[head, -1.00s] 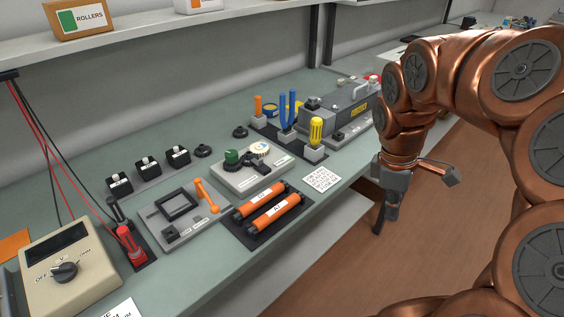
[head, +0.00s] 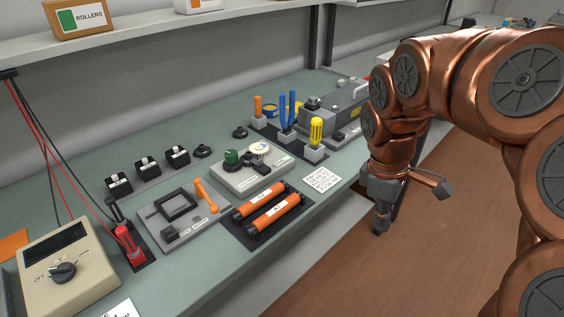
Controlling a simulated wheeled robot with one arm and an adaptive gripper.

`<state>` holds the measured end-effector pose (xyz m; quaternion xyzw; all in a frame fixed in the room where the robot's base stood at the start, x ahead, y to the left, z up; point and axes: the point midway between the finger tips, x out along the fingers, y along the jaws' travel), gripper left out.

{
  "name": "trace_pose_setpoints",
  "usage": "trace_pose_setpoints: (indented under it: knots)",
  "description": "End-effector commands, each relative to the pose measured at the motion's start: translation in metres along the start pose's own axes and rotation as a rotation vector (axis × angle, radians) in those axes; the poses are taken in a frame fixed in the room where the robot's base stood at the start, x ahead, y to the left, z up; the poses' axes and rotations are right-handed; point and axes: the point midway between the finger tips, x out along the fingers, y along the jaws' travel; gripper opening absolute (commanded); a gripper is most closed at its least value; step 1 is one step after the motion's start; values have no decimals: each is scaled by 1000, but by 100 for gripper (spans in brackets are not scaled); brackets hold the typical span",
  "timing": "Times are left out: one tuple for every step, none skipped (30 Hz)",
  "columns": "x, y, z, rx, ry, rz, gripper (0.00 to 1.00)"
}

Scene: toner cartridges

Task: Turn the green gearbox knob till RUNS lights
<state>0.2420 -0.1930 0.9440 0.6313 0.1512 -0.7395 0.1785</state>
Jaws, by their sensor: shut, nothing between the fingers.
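The green knob (head: 232,156) stands upright at the left end of the grey gearbox board (head: 246,180) in the middle of the bench. Dark gears and a pale wheel (head: 259,148) sit beside it on the board. The label on the board's front is too small to read, and I cannot make out a lit RUNS lamp. My gripper (head: 381,231) points down past the bench's front edge, over the floor, to the right of the gearbox. It is shut and empty, well apart from the knob.
Two orange rollers (head: 267,213) lie on a dark mat in front of the gearbox. A tool stand with a yellow screwdriver (head: 316,130) is behind it to the right. A grey frame fixture with an orange lever (head: 206,195) is to the left. A printed card (head: 322,179) lies near the front edge.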

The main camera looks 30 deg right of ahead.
Motion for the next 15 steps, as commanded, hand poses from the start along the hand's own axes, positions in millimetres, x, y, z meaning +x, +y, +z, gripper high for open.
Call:
trace_pose_setpoints:
  knots:
    - [0,-2,0,3,0,0,0]
    - [0,-3,0,6,0,-1,0]
    - [0,-5,-1,10,0,-2,0]
    - [0,-6,-1,13,0,-3,0]
    - [0,-7,-2,16,0,-4,0]
    - [0,-9,-2,19,0,-5,0]
    - [0,-10,-2,22,0,-5,0]
    - [0,-11,-3,24,0,-6,0]
    - [0,-13,-3,27,0,-6,0]
    - [0,-14,-3,30,-1,-7,0]
    - [0,-15,-3,33,-1,-7,0]
    - [0,-17,-4,37,-1,-8,0]
    - [0,-18,-4,40,-1,-9,0]
    - [0,-19,-4,42,-1,-10,0]
    - [0,-21,-5,46,-1,-10,0]
